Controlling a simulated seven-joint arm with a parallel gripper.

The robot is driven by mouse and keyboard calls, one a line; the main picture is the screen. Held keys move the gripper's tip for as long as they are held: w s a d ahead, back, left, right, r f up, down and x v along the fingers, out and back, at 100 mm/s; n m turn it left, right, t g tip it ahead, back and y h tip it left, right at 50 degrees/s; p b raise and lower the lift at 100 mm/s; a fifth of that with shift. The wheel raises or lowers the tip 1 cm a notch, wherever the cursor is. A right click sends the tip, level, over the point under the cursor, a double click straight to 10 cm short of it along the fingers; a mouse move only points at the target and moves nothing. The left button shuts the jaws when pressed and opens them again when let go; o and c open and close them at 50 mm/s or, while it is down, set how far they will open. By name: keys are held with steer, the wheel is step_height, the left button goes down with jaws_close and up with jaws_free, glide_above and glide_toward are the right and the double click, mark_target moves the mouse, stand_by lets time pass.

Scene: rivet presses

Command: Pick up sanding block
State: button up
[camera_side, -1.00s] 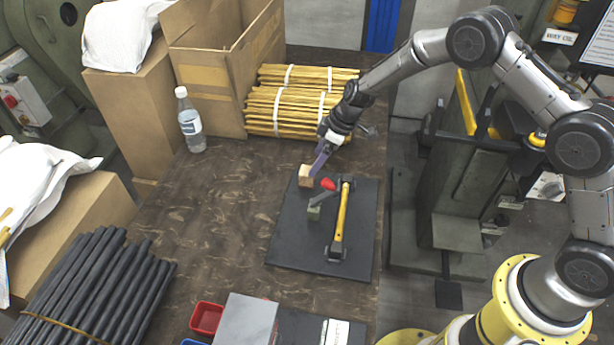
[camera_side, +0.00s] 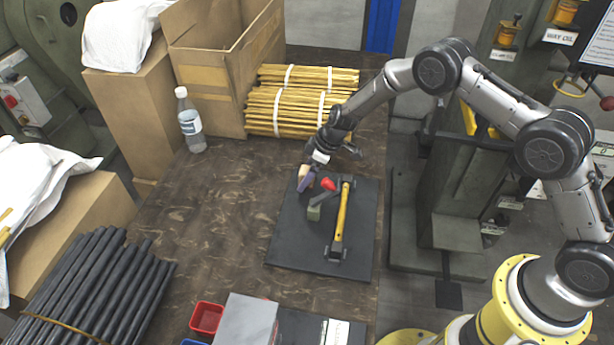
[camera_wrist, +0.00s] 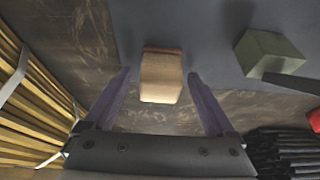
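The sanding block looks to be the small tan wooden block (camera_wrist: 160,78) with a reddish-brown edge. In the wrist view it sits between the two purple fingers of my gripper (camera_wrist: 157,74), with a gap on each side. The gripper is open. How far the fingertips reach down beside the block is hard to tell.
Bundled yellow sticks (camera_side: 290,110) and a cardboard box (camera_side: 215,80) stand behind.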

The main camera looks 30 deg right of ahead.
mark_target(307, 170)
jaws_close()
step_height(307, 170, up, 10)
steer(key=shift+r, duration=0.1)
stand_by(0.6)
